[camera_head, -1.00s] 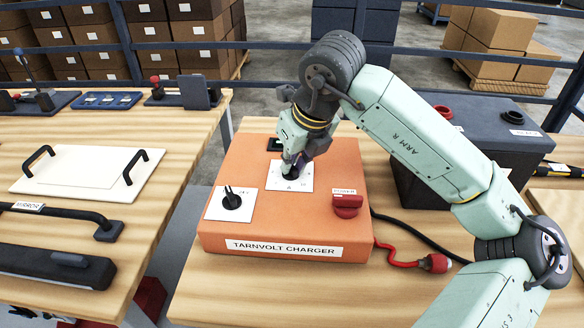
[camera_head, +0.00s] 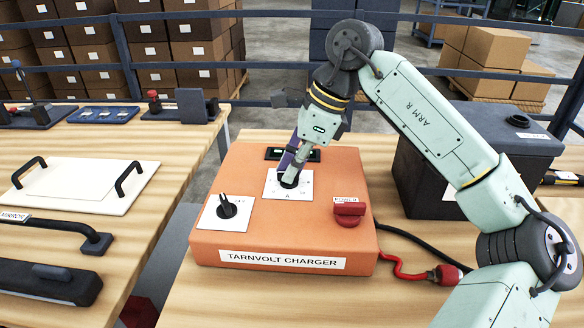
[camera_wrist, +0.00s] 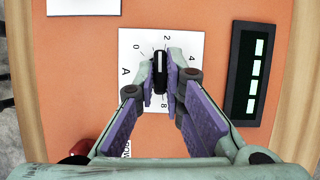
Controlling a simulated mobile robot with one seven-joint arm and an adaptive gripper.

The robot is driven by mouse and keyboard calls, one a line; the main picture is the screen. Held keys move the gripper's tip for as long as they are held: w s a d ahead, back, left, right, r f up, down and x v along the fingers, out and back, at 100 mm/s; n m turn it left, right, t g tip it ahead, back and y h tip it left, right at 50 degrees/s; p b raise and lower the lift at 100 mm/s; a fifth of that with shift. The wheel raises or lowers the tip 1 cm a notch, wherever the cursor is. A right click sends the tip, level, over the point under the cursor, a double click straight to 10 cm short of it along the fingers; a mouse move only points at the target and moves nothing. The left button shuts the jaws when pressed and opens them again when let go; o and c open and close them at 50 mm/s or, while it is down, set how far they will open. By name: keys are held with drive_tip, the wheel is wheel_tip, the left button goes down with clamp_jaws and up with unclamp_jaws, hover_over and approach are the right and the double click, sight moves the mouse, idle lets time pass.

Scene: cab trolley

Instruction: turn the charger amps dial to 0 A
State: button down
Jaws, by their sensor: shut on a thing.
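The orange Tarnvolt charger (camera_head: 210,245) sits on the wooden table. Its amps dial (camera_head: 288,182) is a black knob on a white plate (camera_head: 270,190). In the wrist view the dial (camera_wrist: 160,74) stands between my fingers, with 0, 2, 4, 8 and A printed around it. The white line on the knob points up, nearer the 2 than the 0. My gripper (camera_head: 291,174) is shut on the knob from above; its purple-padded fingers (camera_wrist: 160,78) flank it in the wrist view. They partly hide the right and lower scale.
A second black knob (camera_head: 228,208) on a white plate is at the charger's front left. A red power switch (camera_head: 349,212) is at the right. A display with lit bars (camera_wrist: 257,75) lies beside the amps plate. A dark battery box (camera_head: 420,190) stands to the right.

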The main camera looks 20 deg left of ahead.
drive_tip(key=n, duration=0.2)
drive_tip(key=n+g+h, duration=0.1)
drive_tip(key=n, duration=0.1)
drive_tip(key=shift+w+a+r+n+g+p, duration=0.1)
drive_tip(key=shift+n+g+p, duration=0.2)
drive_tip(key=shift+p, duration=0.1)
drive_tip(key=shift+n+g+h+p, duration=0.5)
drive_tip(key=shift+n+h+p, duration=0.15)
drive_tip(key=shift+n, duration=1.25)
drive_tip(key=c, duration=1.7)
unclamp_jaws()
drive_tip(key=v, duration=1.1)
drive_tip(key=shift+w+r, duration=0.2)
drive_tip(key=shift+r, duration=0.15)
